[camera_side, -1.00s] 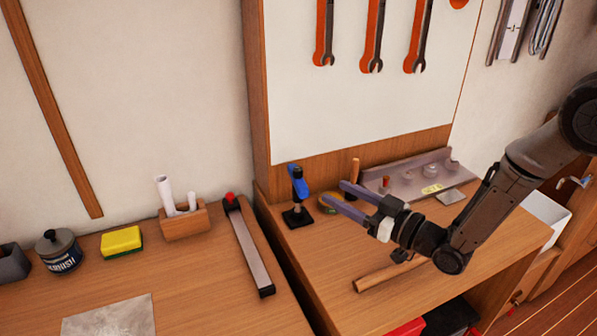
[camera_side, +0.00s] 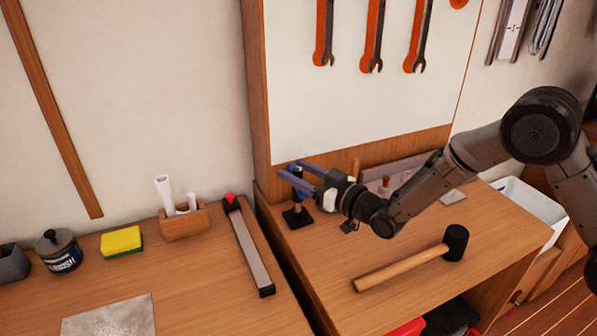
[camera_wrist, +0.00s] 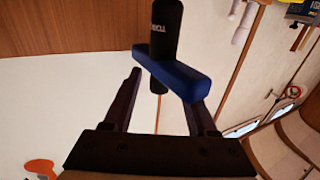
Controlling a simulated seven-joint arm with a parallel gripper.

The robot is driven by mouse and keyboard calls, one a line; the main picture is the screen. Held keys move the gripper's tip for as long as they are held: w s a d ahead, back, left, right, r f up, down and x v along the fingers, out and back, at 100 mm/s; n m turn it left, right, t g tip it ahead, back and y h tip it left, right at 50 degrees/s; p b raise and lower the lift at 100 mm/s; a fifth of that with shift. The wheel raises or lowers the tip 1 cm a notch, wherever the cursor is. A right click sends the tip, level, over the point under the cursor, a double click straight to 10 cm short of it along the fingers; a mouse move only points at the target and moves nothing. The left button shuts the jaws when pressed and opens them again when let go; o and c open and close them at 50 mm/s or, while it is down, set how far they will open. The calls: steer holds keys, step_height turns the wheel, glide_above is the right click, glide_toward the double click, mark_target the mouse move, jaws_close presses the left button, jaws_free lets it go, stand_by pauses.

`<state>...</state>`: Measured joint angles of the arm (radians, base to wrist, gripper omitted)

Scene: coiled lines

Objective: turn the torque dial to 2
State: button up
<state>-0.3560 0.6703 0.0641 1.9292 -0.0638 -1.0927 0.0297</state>
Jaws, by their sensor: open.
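The torque tool, a dark upright body with a blue crossbar, stands on a small black base (camera_side: 297,217) at the left end of the right bench. In the wrist view, its blue crossbar (camera_wrist: 172,74) lies slantwise across the gap at the fingertips, in front of the black body (camera_wrist: 166,25) with partly readable white lettering. My gripper (camera_side: 293,168) is open, its purple-blue fingers reaching left around the tool's upper part. I cannot tell whether either finger touches the bar. The fingers partly hide the tool in the side view. No number marks are readable.
A mallet (camera_side: 412,258) lies on the bench's front part. The white board (camera_side: 350,90) with hanging wrenches rises behind.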

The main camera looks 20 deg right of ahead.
jaws_close()
steer(key=shift+h, duration=0.3)
steer(key=shift+m+t+h, duration=0.4)
steer(key=shift+m+h, duration=0.3)
steer(key=shift+h, duration=0.1)
steer(key=shift+m+t+h, duration=0.4)
steer(key=shift+m+h, duration=0.8)
steer(key=shift+h, duration=0.6)
